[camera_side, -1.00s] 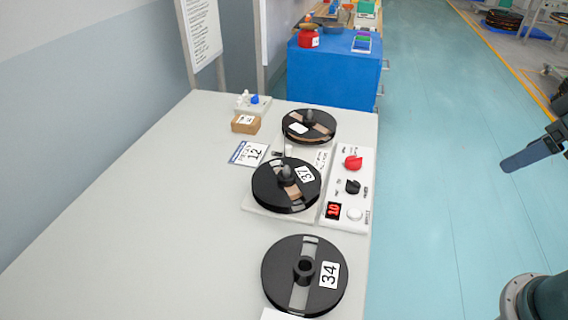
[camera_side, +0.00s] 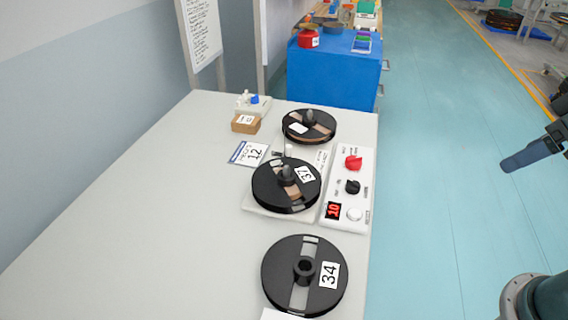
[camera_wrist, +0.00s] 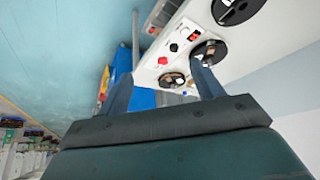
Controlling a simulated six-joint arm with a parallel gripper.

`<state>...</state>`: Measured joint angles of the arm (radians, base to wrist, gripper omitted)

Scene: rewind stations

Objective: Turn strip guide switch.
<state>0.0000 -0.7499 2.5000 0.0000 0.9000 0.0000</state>
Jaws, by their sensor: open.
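A white control panel (camera_side: 366,190) stands at the table's right edge in the side view. It carries a red knob (camera_side: 353,162), a black knob (camera_side: 352,187), a white round button (camera_side: 354,214) and a lit red display (camera_side: 334,210). The labels are too small to read, so I cannot tell which knob is the strip guide switch. In the wrist view the red knob (camera_wrist: 163,60) and black knob (camera_wrist: 174,47) show beyond my gripper (camera_wrist: 162,88). My gripper is open and empty, its fingers wide apart, well away from the panel. In the side view only part of it shows at the right edge.
Reel 34 (camera_side: 275,265) lies nearer. A card 12 (camera_side: 249,153) and brown box (camera_side: 246,123) lie further left. A blue cabinet (camera_side: 335,75) stands behind. Open floor lies right of the table.

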